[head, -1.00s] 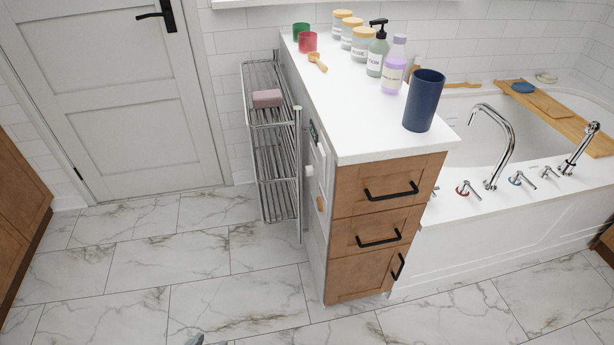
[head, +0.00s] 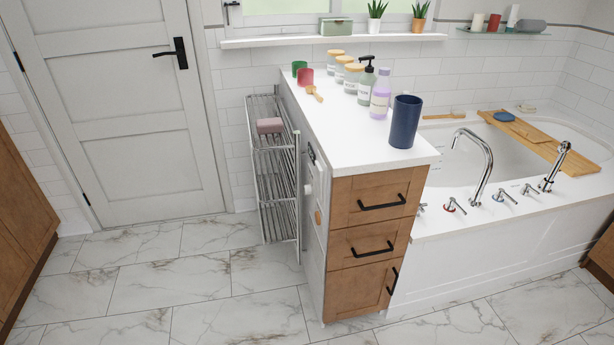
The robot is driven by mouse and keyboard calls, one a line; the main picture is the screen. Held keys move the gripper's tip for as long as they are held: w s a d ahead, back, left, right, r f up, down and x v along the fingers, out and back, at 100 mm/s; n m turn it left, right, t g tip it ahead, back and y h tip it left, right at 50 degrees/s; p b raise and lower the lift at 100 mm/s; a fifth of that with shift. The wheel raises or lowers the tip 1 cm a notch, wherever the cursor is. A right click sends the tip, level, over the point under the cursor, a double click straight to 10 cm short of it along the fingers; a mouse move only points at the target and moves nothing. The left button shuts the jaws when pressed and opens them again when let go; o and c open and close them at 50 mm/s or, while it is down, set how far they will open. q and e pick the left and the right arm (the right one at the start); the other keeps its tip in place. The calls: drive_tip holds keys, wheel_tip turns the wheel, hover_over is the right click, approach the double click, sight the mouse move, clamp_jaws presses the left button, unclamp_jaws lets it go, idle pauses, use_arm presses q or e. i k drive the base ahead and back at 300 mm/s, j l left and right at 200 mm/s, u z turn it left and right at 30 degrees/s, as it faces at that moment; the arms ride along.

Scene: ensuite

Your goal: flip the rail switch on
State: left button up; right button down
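A chrome towel rail (head: 274,175) with several shelves stands against the left side of the wooden drawer cabinet. A folded pink towel (head: 269,125) lies on its upper shelf. On the cabinet's white side panel (head: 314,230), facing the rail, are a small pale plate near the top (head: 311,152), a white knob (head: 308,190) and an orange-brown round piece (head: 318,217). They are seen edge-on and small, so I cannot tell which is the rail switch or its position. Neither of my grippers is in view.
The cabinet (head: 370,235) has black drawer handles and a white top bearing jars, bottles, cups and a dark blue tumbler (head: 405,122). A bathtub (head: 510,215) with chrome taps stands to the right. A closed white door (head: 118,110) is at left. The marble floor (head: 150,275) in front is clear.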

sight(319, 170)
drive_tip(key=z, duration=2.55)
drive_tip(key=k+j, duration=0.1)
drive_tip(key=j, duration=0.35)
drive_tip(key=k+j, duration=0.1)
drive_tip(key=j, duration=0.3)
drive_tip(key=k+j, duration=0.1)
drive_tip(key=j, duration=0.35)
drive_tip(key=k+j, duration=0.15)
drive_tip(key=j, duration=0.3)
drive_tip(key=k+j, duration=0.1)
drive_tip(key=j, duration=0.35)
drive_tip(key=k+j, duration=0.1)
drive_tip(key=j, duration=0.3)
drive_tip(key=k+j, duration=0.1)
drive_tip(key=j, duration=0.35)
drive_tip(key=k+j, duration=0.1)
drive_tip(key=j, duration=0.35)
